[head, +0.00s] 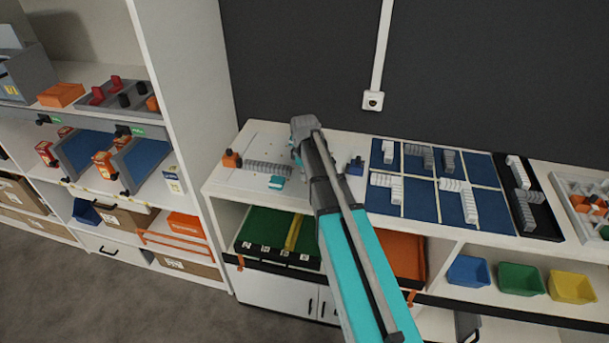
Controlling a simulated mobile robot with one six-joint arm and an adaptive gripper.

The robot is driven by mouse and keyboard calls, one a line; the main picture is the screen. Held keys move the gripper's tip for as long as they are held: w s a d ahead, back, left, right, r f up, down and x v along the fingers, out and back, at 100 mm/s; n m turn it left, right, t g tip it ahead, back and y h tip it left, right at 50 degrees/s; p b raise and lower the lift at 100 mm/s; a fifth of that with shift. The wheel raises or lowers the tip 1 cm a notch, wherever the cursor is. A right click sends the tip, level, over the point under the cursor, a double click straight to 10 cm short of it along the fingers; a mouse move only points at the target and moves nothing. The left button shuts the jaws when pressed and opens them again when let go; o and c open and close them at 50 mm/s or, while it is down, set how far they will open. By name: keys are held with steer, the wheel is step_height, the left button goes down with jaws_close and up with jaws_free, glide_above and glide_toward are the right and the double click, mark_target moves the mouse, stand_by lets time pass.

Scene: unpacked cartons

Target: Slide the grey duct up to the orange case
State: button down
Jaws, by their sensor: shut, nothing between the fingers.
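The grey duct (268,168) is a ridged strip lying flat on the white bench board at centre left. The orange case (231,160), a small block with a dark knob, sits at the duct's left end. The two look very close; I cannot tell whether they touch. My gripper (297,157) is at the duct's right end, small and partly hidden by my own wrist and arm. It appears shut, with nothing held. Whether it touches the duct is unclear.
A small teal block (277,183) lies just in front of the duct. A blue part (355,166) stands right of my arm. Blue mats (383,204) with grey and white ridged pieces lie further right. Shelving (181,70) rises on the left, and a dark wall stands behind.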

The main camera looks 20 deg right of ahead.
mark_target(289, 170)
steer(key=shift+w+a+f, duration=0.2)
steer(key=shift+w+a, duration=1.15)
steer(key=shift+a, duration=0.1)
steer(key=shift+w+a, duration=0.6)
steer(key=shift+a, duration=0.1)
steer(key=shift+d, duration=0.1)
steer(key=shift+s+d, duration=0.25)
steer(key=shift+s, duration=0.05)
steer(key=shift+s+d+r+p, duration=0.3)
steer(key=shift+s+d, duration=0.3)
steer(key=shift+s+d+r+p, duration=0.25)
steer(key=shift+s+d, duration=0.3)
steer(key=shift+d, duration=0.05)
steer(key=shift+w+r+p, duration=0.15)
steer(key=shift+r+p, duration=0.45)
steer(key=shift+p, duration=0.1)
step_height(289, 170, up, 8)
steer(key=p, duration=0.7)
steer(key=shift+f+p, duration=0.15)
steer(key=shift+p, duration=0.2)
